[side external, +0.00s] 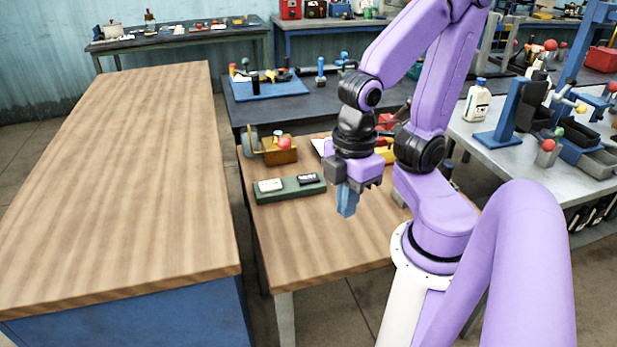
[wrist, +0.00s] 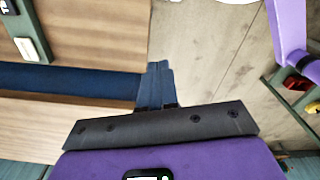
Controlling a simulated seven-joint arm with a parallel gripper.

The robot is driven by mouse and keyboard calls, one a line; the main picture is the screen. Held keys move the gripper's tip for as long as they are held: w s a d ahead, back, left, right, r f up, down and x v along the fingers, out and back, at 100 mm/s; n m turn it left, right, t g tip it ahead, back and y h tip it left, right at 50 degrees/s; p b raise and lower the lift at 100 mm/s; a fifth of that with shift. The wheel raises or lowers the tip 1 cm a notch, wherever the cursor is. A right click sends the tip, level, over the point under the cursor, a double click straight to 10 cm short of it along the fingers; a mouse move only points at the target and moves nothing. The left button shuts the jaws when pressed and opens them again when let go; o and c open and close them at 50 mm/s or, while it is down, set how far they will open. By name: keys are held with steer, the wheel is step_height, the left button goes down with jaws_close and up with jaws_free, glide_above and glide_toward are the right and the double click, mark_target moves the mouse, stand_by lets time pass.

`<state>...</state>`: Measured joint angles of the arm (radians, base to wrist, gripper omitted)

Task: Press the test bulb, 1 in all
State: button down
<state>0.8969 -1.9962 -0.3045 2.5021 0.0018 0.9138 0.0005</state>
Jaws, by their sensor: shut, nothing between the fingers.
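A small red ball (side external: 285,143), which may be the test bulb, sits at a brass-coloured block (side external: 279,157) on the small wooden table. I cannot tell for sure that it is the bulb. My gripper (side external: 346,213) points down over the same table, nearer the front and to the right of the ball, apart from it. Its blue fingers are together and empty; they also show in the wrist view (wrist: 155,72). The red ball does not show in the wrist view.
A green tray (side external: 262,197) with a white piece (side external: 270,185) and a black piece (side external: 308,179) lies left of my gripper. A large wooden bench (side external: 120,190) stands left. A dark table (side external: 300,115) stands behind. The small table's front is clear.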

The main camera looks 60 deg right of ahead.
stand_by(0.4)
steer(key=w+m, duration=0.1)
steer(key=m, duration=0.2)
steer(key=n+t+y, duration=0.6)
steer(key=n+y, duration=0.1)
steer(key=n, duration=2)
glide_above(311, 176)
step_height(311, 176, down, 5)
steer(key=shift+f, duration=0.15)
steer(key=shift+n, duration=0.3)
steer(key=shift+f, duration=4.45)
